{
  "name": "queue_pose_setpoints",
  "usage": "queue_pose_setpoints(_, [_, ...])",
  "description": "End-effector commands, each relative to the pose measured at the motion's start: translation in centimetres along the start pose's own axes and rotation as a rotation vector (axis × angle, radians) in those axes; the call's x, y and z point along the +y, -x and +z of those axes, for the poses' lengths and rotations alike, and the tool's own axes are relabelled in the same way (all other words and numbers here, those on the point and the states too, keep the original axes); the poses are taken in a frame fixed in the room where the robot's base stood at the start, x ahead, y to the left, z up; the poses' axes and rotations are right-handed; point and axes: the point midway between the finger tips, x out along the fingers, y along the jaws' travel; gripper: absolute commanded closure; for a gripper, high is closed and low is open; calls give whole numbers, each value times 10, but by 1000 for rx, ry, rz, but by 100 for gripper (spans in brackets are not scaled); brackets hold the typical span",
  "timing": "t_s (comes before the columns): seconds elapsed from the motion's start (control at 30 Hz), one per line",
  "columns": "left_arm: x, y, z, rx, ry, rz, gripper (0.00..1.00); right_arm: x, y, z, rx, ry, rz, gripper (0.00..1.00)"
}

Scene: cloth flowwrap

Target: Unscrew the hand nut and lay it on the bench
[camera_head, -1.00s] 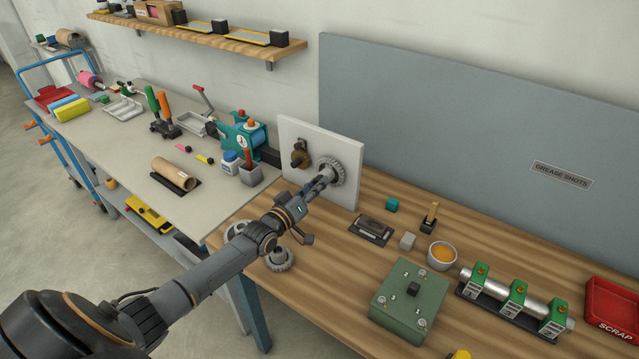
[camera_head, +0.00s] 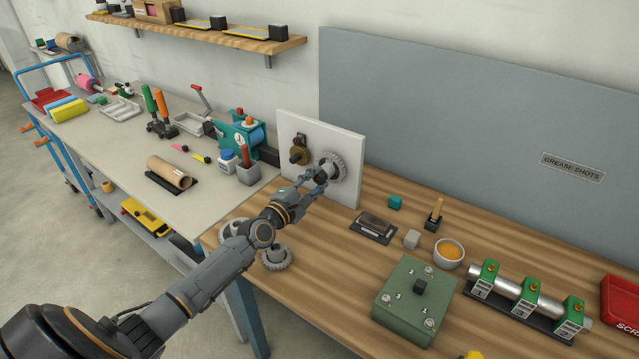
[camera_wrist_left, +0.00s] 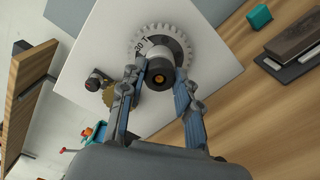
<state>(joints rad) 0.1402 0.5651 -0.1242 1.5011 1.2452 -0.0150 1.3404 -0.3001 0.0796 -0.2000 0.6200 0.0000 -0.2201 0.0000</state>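The gear also shows on the white upright plate in the head view (camera_head: 336,166). My left gripper (camera_wrist_left: 158,88) is open, its two blue-padded fingers apart on either side of the nut; contact is not visible. In the head view my left gripper (camera_head: 317,176) is just in front of the gear. The wooden bench (camera_head: 335,265) has bare room below the plate. My right gripper is not in view.
The white plate (camera_head: 351,147) also carries a small brass gear (camera_head: 299,154). Loose grey gears (camera_head: 277,258) lie at the bench's left edge. A dark tray (camera_head: 373,228), a grease bowl (camera_head: 449,253) and a green box (camera_head: 414,300) stand to the right.

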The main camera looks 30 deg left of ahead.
Motion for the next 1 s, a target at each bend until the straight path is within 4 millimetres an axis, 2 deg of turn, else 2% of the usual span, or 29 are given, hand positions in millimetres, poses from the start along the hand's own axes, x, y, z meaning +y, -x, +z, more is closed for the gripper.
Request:
queue_pose_setpoints(0.03, [1,0,0,1,-13,-3,55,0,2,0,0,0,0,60])
queue_pose_setpoints(0.1, [1,0,0,1,-16,-3,43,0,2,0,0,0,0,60])
queue_pose_setpoints(0.4, [0,1,0,1,-20,-4,43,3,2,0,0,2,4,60])
queue_pose_setpoints(0.53, [-1,8,0,1,-19,-6,43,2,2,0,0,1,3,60])
queue_pose_setpoints(0.67, [-1,27,0,2,-20,-6,43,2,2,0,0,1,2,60])
queue_pose_setpoints(1.0, [0,93,-1,1,-20,-7,43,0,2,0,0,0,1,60])
